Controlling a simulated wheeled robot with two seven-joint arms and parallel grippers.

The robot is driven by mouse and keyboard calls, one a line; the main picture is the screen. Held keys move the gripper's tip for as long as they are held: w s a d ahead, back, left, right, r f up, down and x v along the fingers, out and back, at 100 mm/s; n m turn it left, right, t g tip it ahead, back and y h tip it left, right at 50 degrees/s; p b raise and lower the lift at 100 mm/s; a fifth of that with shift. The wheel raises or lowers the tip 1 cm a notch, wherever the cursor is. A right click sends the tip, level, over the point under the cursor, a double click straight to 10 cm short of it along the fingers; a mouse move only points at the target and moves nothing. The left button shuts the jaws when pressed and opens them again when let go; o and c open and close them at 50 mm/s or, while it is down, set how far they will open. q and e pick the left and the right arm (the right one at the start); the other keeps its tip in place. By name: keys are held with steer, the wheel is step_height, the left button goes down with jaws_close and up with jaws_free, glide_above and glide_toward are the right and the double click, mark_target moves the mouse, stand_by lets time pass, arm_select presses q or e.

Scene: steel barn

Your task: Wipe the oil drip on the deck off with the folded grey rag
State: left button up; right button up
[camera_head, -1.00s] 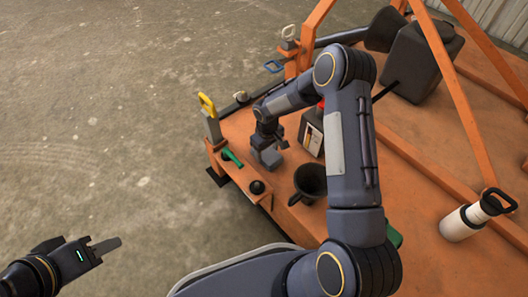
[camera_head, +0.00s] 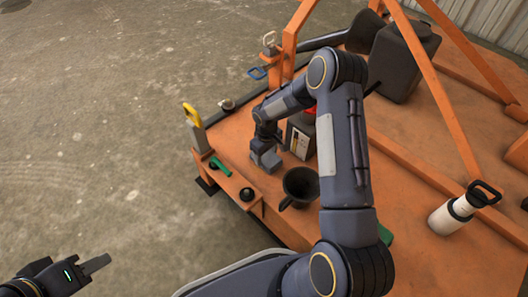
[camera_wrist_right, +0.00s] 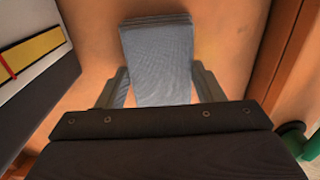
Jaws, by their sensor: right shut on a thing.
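The folded grey rag (camera_wrist_right: 157,62) is between the fingers of my right gripper (camera_wrist_right: 158,88) in the right wrist view, with its far end against the orange deck (camera_wrist_right: 232,35). In the head view the rag (camera_head: 267,160) shows as a small grey block below my right gripper (camera_head: 266,145), on or just above the deck. The right gripper is shut on it. My left gripper (camera_head: 96,264) is over the concrete floor at the lower left, away from the deck; its finger gap is not clear. I see no oil drip; it may be hidden by the rag or arm.
A dark can with a label (camera_head: 301,137) stands close right of the rag. A black funnel (camera_head: 300,188) is nearer me. A green-handled tool (camera_head: 220,167), a black knob (camera_head: 247,194) and a yellow-handled tool (camera_head: 192,115) line the left edge.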

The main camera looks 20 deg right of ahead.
steer(key=shift+s+a+b, duration=0.1)
steer(key=shift+s+a, duration=0.35)
steer(key=shift+a, duration=0.75)
steer(key=shift+s+a+b, duration=0.1)
steer(key=shift+s+a, duration=0.3)
steer(key=shift+a, duration=0.8)
steer(key=shift+s+a+b, duration=0.1)
steer(key=shift+s+a, duration=0.35)
steer(key=shift+a, duration=0.75)
steer(key=shift+w+d, duration=0.4)
steer(key=shift+d, duration=0.8)
steer(key=shift+w+d, duration=0.45)
steer(key=shift+d, duration=0.8)
steer(key=shift+w+d, duration=0.4)
steer(key=shift+d, duration=0.8)
steer(key=shift+r, duration=0.15)
steer(key=shift+r+p, duration=2.2)
steer(key=shift+r, duration=0.7)
steer(key=shift+r+p, duration=1.05)
steer(key=shift+r, duration=0.45)
